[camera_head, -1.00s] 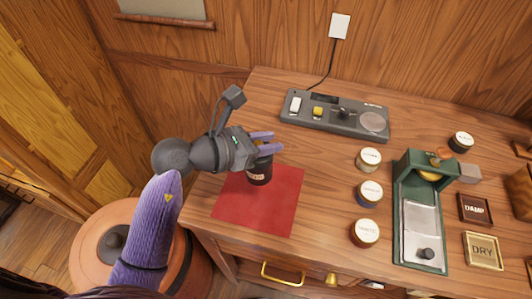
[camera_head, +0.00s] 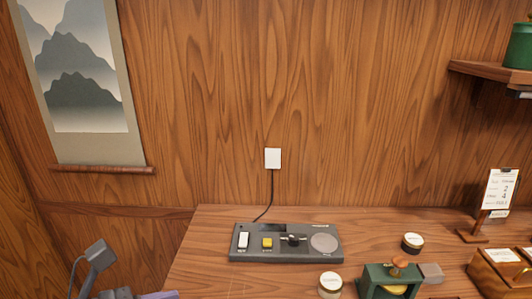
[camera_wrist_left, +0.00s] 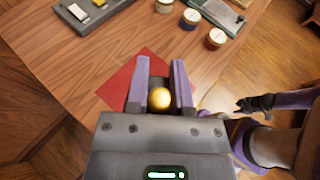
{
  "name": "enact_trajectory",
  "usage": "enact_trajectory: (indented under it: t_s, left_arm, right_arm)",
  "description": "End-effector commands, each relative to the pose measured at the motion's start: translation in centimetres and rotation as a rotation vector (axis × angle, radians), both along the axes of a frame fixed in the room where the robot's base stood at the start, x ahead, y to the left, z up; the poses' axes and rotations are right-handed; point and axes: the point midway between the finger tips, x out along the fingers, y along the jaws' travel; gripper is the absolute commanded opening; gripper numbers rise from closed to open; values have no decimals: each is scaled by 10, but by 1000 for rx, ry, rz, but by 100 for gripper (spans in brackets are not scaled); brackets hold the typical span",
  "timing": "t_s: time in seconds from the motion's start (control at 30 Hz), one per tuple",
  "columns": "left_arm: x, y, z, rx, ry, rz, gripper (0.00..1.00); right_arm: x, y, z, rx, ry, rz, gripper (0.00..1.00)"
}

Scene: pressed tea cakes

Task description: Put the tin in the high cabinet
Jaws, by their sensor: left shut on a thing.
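My left gripper (camera_wrist_left: 160,90) is shut on a dark tin (camera_wrist_left: 172,75) with a round golden knob-like top (camera_wrist_left: 159,98) between the purple fingers. The tin is over the red mat (camera_wrist_left: 118,88); I cannot tell whether it touches it. In the head view only the top of my left wrist and a sliver of purple finger show at the lower left, and the tin is out of frame. A dark and purple part of my right arm (camera_wrist_left: 262,104) shows at the right of the wrist view; its jaws are unclear. No high cabinet can be made out.
A grey switch panel (camera_head: 285,243) stands on the table before the wooden wall. Small round tins (camera_head: 330,284), a green press (camera_head: 388,283) and a sign stand (camera_head: 498,195) are to the right. A wall shelf (camera_head: 490,72) holds a green canister (camera_head: 520,45). A scroll hangs left.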

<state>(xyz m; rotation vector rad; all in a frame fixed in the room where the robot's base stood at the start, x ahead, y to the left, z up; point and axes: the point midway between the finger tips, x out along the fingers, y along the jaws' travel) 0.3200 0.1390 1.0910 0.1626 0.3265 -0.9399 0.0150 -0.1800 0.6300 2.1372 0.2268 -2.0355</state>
Motion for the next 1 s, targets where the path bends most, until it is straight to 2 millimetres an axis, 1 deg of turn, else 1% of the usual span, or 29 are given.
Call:
enact_trajectory:
  t_s: [0.27,0.33,0.4,0.5,0.57,0.6,0.67,0.7,0.8,0.93,1.0]
  left_arm:
    - [1,-1,-2,-1,0,2,0]
    - [9,-10,-10,0,2,12,0]
    - [22,-24,-19,3,5,37,0]
    - [39,-42,-22,4,0,83,0]
    - [46,-50,-21,4,-1,107,0]
    - [48,-53,-24,2,-2,120,0]
    - [50,-55,-37,0,3,130,0]
    - [50,-56,-47,-1,4,131,0]
    - [50,-55,-68,0,3,132,0]
    - [50,-55,-84,-1,1,132,0]
    - [50,-55,-97,-1,2,132,0]
  right_arm:
    - [-1,-1,-2,-1,2,-4,49]
    - [-3,-1,-16,-1,6,-6,49]
    - [-6,0,-36,0,15,-8,49]
    - [-10,-1,-56,0,24,-9,49]
    - [-11,-2,-63,-2,28,-8,49]
    - [-12,-3,-67,-3,30,-6,49]
    - [-14,-4,-74,-5,35,-4,49]
    - [-16,-6,-78,-7,39,-3,49]
    - [-21,-14,-85,-21,52,1,49]
    - [-27,-23,-90,-37,68,3,49]
    - [-31,-25,-96,-39,78,1,49]
